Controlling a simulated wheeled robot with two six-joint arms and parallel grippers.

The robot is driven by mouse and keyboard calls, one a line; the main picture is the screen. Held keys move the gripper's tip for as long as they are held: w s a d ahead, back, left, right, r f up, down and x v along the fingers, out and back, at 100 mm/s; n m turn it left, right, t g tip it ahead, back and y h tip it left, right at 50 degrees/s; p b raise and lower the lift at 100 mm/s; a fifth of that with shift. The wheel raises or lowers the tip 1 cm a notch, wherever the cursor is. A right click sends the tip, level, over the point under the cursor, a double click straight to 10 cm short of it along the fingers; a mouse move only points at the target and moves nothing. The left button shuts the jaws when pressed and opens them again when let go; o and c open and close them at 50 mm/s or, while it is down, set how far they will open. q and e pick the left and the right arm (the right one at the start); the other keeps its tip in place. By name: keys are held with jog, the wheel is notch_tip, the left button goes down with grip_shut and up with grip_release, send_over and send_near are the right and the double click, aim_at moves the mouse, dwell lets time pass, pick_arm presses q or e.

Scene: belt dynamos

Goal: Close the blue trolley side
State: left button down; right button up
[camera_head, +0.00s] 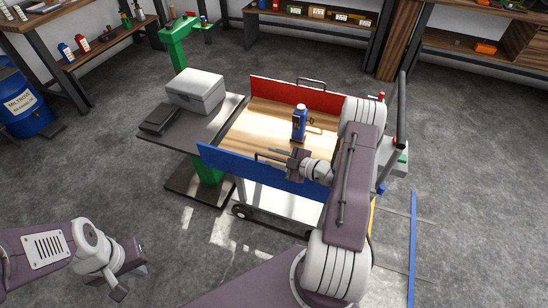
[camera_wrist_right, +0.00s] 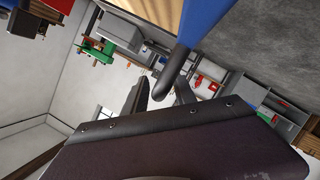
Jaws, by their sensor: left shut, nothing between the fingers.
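The trolley (camera_head: 262,121) has a wooden top and a red side standing along its far edge. Its blue side (camera_head: 240,163) runs along the near edge, upright or nearly so; its exact tilt is hard to tell. A dark handle (camera_head: 270,155) is at the blue side. My right gripper (camera_head: 290,163) is at this handle. In the right wrist view the fingers (camera_wrist_right: 165,98) look apart, with the bent handle (camera_wrist_right: 172,80) close in front of them and the blue side (camera_wrist_right: 203,18) above. My left gripper (camera_head: 138,258) is shut and empty at the lower left, away from the trolley.
A blue bottle (camera_head: 299,123) stands on the trolley top. A dark table (camera_head: 205,140) with a grey box (camera_head: 196,91) stands left of the trolley. My right arm covers the trolley's right end. Grey floor is open in front, with a blue floor line (camera_head: 412,250) at the right.

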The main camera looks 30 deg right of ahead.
jog(key=shift+s, duration=0.1)
jog(key=p+v, duration=0.1)
jog(key=v, duration=0.8)
jog(key=shift+a, duration=0.1)
